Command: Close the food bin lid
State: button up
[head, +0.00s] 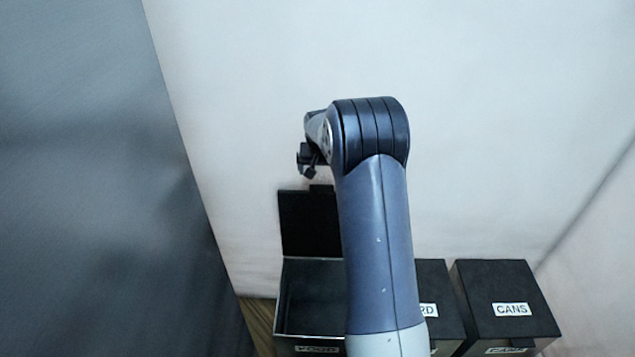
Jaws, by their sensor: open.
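The food bin (278,318) is a black box at the lower middle, its front label partly cut off by the picture's bottom edge. Its lid (300,222) is open and stands upright at the bin's back edge, against the pale wall. The bin's inside shows dark. My gripper (308,160) is open and small in view, just above the lid's top edge in the picture. Whether it touches the lid I cannot tell. My arm hides the right side of the lid and bin.
A bin (440,290) with a label ending in "RD" stands to the right, partly behind my arm, its lid shut. A bin labelled CANS (500,280) stands further right, also shut. A large grey surface (90,180) fills the left side. The pale wall rises behind the bins.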

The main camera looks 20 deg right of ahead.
aim_at(322, 186)
jog(key=p+x, duration=0.1)
jog(key=x, duration=1)
jog(key=shift+w+p, duration=0.2)
jog(key=shift+p, duration=0.1)
jog(key=shift+c, duration=0.3)
jog(key=c, duration=1.3)
jog(key=shift+s+a+f+b, duration=0.1)
jog(key=shift+s+b, duration=0.05)
jog(key=shift+b, duration=0.15)
